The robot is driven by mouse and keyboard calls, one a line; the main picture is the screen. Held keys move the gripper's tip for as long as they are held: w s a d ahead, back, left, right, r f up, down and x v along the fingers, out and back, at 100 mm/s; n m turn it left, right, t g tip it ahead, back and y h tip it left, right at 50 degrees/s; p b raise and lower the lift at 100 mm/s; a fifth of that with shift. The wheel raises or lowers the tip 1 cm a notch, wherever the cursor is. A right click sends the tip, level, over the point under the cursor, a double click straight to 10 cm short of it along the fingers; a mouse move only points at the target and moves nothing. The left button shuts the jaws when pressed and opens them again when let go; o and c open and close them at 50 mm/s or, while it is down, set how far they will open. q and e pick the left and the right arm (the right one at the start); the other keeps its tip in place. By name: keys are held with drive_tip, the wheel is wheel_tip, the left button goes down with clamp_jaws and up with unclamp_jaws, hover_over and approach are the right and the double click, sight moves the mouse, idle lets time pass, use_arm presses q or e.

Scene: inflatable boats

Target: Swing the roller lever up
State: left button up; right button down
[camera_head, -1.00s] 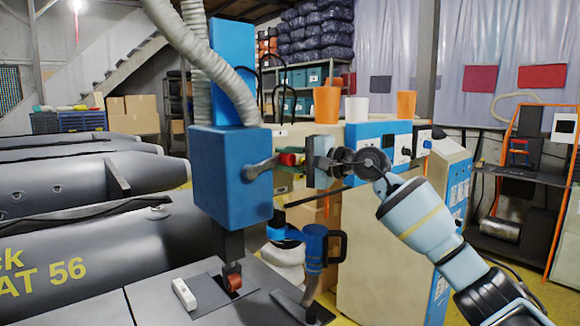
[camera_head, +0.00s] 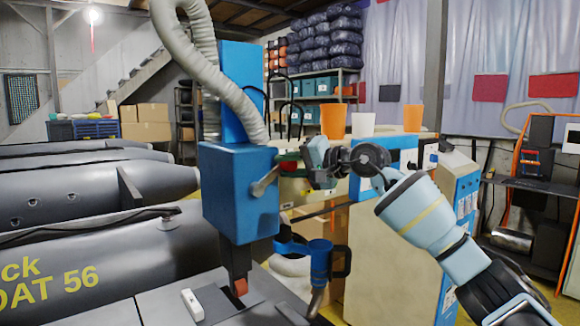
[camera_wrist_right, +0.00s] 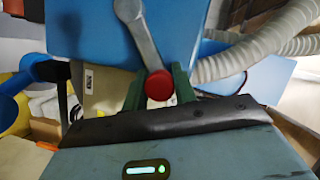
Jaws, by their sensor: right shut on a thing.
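The roller lever (camera_head: 265,183) is a grey metal arm on the side of a blue machine box (camera_head: 240,197). It slants up to the right in the head view. Its red knob (camera_wrist_right: 158,85) shows in the wrist view between the two green fingers of my right gripper (camera_wrist_right: 157,92). My right gripper (camera_head: 292,165) is shut on this knob, which it mostly hides in the head view. A small red roller (camera_head: 240,287) sits under the box at the grey work surface (camera_head: 160,306). My left gripper is not in view.
A blue tool with a black handle (camera_head: 320,260) stands right of the roller. Grey inflatable boats (camera_head: 90,255) lie at left. A ribbed hose (camera_head: 235,90) hangs over the box. Orange and white cups (camera_head: 363,124) stand on a cabinet behind my right arm.

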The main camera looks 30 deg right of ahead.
drive_tip(key=shift+s+a+r, duration=0.1)
drive_tip(key=shift+r, duration=0.4)
drive_tip(key=c, duration=1.3)
unclamp_jaws()
drive_tip(key=shift+o, duration=0.8)
drive_tip(key=shift+a+f, duration=0.1)
drive_tip(key=shift+f, duration=0.15)
drive_tip(key=v, duration=0.3)
drive_tip(key=b+v, duration=0.1)
drive_tip(key=v, duration=0.2)
drive_tip(key=shift+s+d+f, duration=0.1)
drive_tip(key=shift+d+f, duration=0.1)
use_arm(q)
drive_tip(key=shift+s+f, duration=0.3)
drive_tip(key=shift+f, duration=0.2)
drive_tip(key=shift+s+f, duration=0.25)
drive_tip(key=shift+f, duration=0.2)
use_arm(e)
drive_tip(key=shift+s+d+r, duration=0.2)
drive_tip(key=shift+s+r, duration=0.1)
drive_tip(key=shift+s, duration=0.35)
